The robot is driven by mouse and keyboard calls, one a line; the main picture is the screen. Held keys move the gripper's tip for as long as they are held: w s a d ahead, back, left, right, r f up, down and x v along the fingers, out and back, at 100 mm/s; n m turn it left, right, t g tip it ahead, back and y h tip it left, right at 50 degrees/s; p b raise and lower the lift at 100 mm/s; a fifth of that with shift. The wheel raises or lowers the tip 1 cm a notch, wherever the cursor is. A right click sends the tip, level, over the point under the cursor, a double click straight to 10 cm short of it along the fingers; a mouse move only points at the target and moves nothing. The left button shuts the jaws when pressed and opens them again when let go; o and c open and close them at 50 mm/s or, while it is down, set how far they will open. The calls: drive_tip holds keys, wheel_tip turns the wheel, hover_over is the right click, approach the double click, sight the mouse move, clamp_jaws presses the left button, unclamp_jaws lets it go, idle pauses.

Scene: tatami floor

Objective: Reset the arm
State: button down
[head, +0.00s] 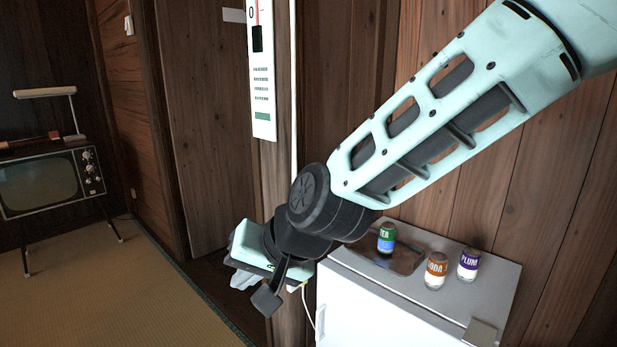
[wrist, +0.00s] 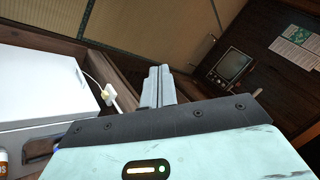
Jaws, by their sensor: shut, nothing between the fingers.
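My arm reaches in from the upper right of the head view. My gripper (head: 243,280) hangs at its end, left of the white fridge-like cabinet, and the wrist partly hides it there. In the wrist view my gripper (wrist: 160,84) shows its two grey fingers side by side, shut and empty. The fingers are apart from the cabinet and point out over the floor.
A television (head: 45,184) stands far left. The tatami floor (head: 110,290) between is clear.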

drive_tip(key=s+d+f+n+g+h+p, duration=0.1)
drive_tip(key=s+d+n+g+h, duration=0.2)
drive_tip(key=s+d, duration=0.75)
drive_tip(key=s+d+f+n+g+h, duration=0.1)
drive_tip(key=s+d+n+h, duration=0.25)
drive_tip(key=s+d, duration=0.75)
wheel_tip(320, 180, up, 24)
drive_tip(key=w+d+p, duration=0.2)
drive_tip(key=w+p, duration=0.1)
drive_tip(key=p, duration=2.1)
drive_tip(key=shift+d, duration=0.2)
drive_tip(key=shift+m, duration=0.25)
